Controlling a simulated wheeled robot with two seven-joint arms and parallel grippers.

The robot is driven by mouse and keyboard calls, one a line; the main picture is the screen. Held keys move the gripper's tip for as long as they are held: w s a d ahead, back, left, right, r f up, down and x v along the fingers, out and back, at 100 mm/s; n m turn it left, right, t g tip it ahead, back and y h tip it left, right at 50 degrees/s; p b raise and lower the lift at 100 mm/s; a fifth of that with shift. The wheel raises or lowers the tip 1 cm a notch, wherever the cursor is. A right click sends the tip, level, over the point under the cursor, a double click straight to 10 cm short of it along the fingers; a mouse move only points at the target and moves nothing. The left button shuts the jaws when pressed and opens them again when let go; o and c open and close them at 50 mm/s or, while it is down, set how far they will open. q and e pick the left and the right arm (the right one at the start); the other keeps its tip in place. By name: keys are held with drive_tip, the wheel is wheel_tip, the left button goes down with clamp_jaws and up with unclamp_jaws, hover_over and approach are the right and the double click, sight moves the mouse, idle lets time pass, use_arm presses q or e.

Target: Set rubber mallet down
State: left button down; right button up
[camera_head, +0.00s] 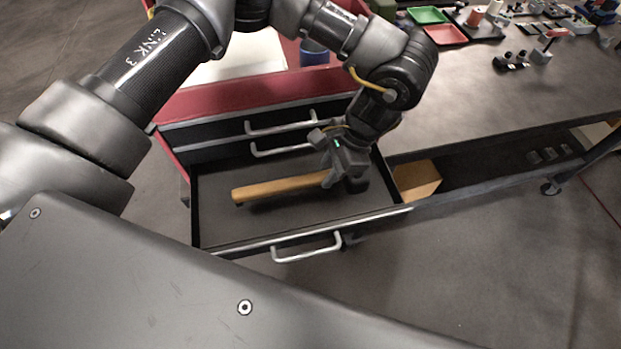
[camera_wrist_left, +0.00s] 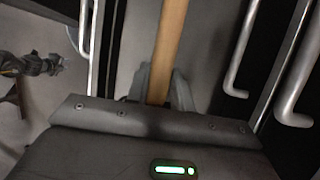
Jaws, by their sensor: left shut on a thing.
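The rubber mallet (camera_head: 275,189) shows as a long wooden handle in the open drawer (camera_head: 223,227), lying across it from left to right. Its head is mostly hidden behind my left gripper. My left gripper (camera_head: 330,181) reaches down into the drawer and is shut on the mallet at the handle's right end. In the left wrist view the wooden handle (camera_wrist_left: 168,45) runs up from between the fingers of my left gripper (camera_wrist_left: 160,85). I cannot tell whether the mallet touches the drawer floor.
Closed drawers with metal handles (camera_head: 281,124) stand behind the open drawer. A workbench (camera_head: 480,85) with red (camera_head: 446,34) and green trays (camera_head: 427,15) and small parts is at the right. A wooden block (camera_head: 417,178) sits on the shelf beside the drawer. The drawer's left part is clear.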

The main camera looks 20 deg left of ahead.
sight(313, 181)
use_arm(q)
drive_tip(key=a+f, duration=0.1)
drive_tip(key=a+f+p, duration=0.1)
drive_tip(key=f, duration=0.1)
drive_tip(key=shift+s+a, duration=0.1)
drive_tip(key=shift+s, duration=0.3)
drive_tip(key=shift+a+f, duration=0.15)
drive_tip(key=shift+f, duration=0.1)
drive_tip(key=shift+a+f, duration=0.15)
drive_tip(key=shift+a, duration=0.05)
wheel_tip(313, 181, down, 3)
drive_tip(key=shift+s+a+r+p, duration=0.1)
drive_tip(key=shift+p, duration=0.95)
drive_tip(key=shift+f, duration=0.3)
drive_tip(key=c, duration=1.2)
unclamp_jaws()
